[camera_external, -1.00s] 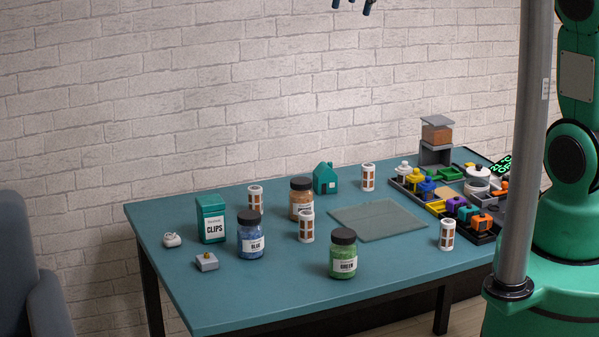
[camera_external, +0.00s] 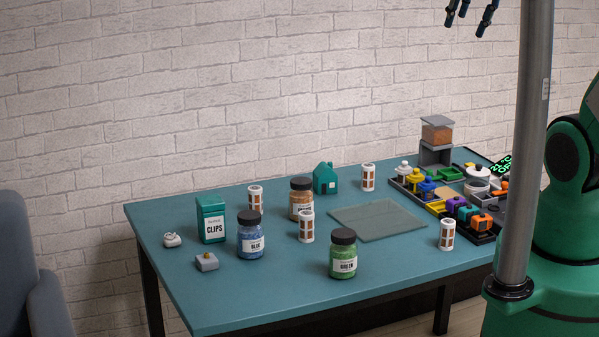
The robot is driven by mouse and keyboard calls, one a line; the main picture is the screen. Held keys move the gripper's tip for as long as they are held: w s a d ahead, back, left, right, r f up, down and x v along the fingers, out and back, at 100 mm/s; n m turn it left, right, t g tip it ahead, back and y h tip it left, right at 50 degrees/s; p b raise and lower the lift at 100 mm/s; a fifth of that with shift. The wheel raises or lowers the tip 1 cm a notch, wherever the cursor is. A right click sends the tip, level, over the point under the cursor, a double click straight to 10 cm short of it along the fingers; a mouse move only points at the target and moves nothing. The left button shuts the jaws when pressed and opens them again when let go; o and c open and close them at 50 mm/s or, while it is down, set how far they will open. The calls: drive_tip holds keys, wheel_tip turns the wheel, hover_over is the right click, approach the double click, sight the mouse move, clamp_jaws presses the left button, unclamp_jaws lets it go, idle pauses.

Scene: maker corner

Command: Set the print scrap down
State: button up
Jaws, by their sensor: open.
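My gripper (camera_external: 466,24) is at the top edge in the external view, high above the table and in front of the brick wall. Its fingers are apart and I see nothing between them. The upper part of it is cut off by the frame. I cannot tell for sure which thing is the print scrap. A small white piece (camera_external: 172,240) and a small grey block with an orange-tan knob (camera_external: 206,262) lie at the left of the teal table (camera_external: 290,295), apart from each other and far from my gripper.
A green clips box (camera_external: 211,226), a blue jar (camera_external: 250,240), an orange jar (camera_external: 301,201) and a green jar (camera_external: 343,258) stand on the table. Several white-and-brown canisters stand among them. A glass plate (camera_external: 378,220) lies flat, beside a crowded dark tray (camera_external: 408,190) at right.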

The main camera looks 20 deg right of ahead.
drive_tip(key=s+d+f, duration=0.1)
drive_tip(key=s+f, duration=0.2)
drive_tip(key=s, duration=0.3)
drive_tip(key=shift+s+d, duration=0.25)
drive_tip(key=shift+d, duration=0.15)
drive_tip(key=shift+f, duration=0.15)
wheel_tip(320, 180, down, 6)
drive_tip(key=b, duration=0.5)
drive_tip(key=shift+r+b, duration=0.25)
drive_tip(key=shift+b, duration=0.1)
